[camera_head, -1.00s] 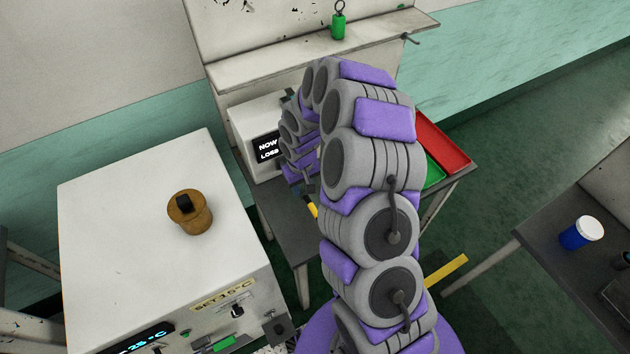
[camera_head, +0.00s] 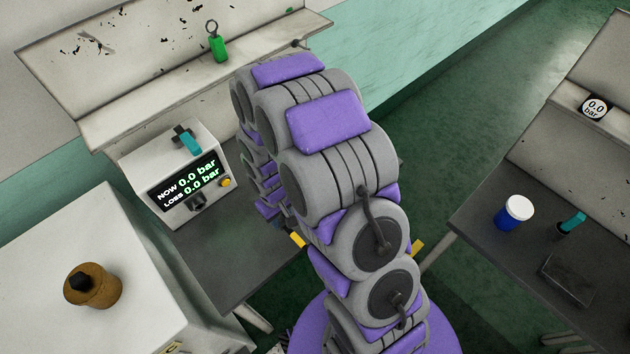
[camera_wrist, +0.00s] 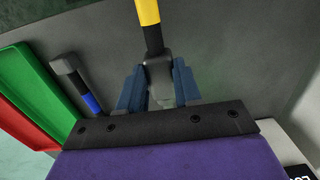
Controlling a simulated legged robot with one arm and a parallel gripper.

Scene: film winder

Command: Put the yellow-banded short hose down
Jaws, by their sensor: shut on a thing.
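In the wrist view my gripper (camera_wrist: 158,76) has its two blue fingers closed around the grey end fitting of the yellow-banded short hose (camera_wrist: 149,12). The hose points away from me, black next to the fitting and yellow further out, and its far end is cut off by the top edge. A grey table surface (camera_wrist: 225,60) lies behind it. I cannot tell whether the hose touches it. A blue-banded hose (camera_wrist: 91,103) with a grey end lies to the left, apart from my gripper. In the head view my arm hides most of the gripper.
A green tray (camera_wrist: 35,85) and a red tray (camera_wrist: 18,122) sit left in the wrist view. A tester (camera_head: 180,180) reading 0.0 bar stands on the left table (camera_head: 225,262). A right-hand table (camera_head: 480,215) holds a blue jar (camera_head: 513,213) with a white lid.

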